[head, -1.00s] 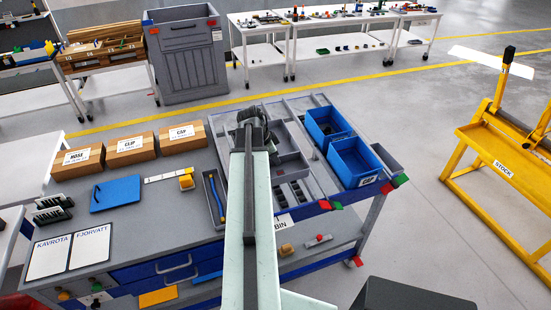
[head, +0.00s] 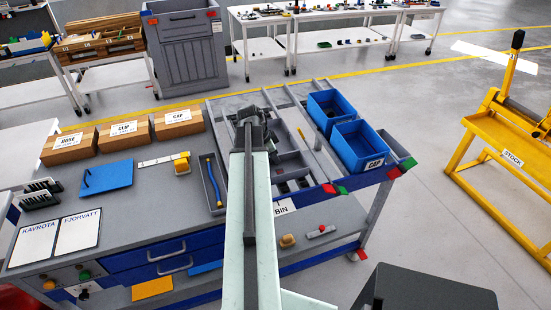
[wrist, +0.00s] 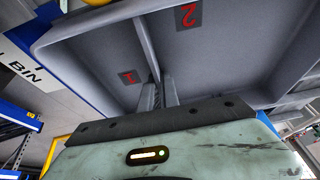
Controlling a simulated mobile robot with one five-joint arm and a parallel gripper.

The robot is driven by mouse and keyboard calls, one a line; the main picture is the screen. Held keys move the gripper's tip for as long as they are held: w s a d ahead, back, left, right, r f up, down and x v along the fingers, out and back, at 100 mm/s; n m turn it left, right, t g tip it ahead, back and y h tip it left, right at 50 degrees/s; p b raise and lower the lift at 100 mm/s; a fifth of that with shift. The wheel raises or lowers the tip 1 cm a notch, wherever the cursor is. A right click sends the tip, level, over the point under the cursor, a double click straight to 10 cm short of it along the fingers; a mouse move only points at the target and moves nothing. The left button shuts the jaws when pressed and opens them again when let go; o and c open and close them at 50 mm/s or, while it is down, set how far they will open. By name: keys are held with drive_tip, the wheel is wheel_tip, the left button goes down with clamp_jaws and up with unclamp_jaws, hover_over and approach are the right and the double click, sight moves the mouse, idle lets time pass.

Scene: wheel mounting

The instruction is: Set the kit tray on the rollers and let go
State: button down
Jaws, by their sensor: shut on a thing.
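The grey kit tray (wrist: 90,62) fills the upper part of the wrist view. It has a divider and dark labels with red numbers. My gripper (wrist: 160,92) is shut on the tray's middle divider. In the head view my gripper (head: 252,125) is over the right part of the workbench, and my arm covers much of what lies below it. Grey compartments (head: 292,168) show just right of the arm, apparently part of the tray. Grey lanes with long rails (head: 303,108) run beside and beyond it. Roller surfaces cannot be made out, nor whether the tray touches them.
Two blue bins (head: 358,146) stand right of the lanes. A narrow grey tray with a blue tool (head: 213,184) lies left of my arm. Cardboard boxes (head: 124,138) line the bench's back left. A yellow stock stand (head: 510,160) is at the far right, with clear floor between.

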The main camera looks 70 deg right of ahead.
drive_tip(key=shift+f, duration=0.45)
drive_tip(key=shift+r, duration=0.1)
drive_tip(key=c, duration=1.5)
unclamp_jaws()
wheel_tip(320, 180, up, 5)
drive_tip(key=p, duration=0.5)
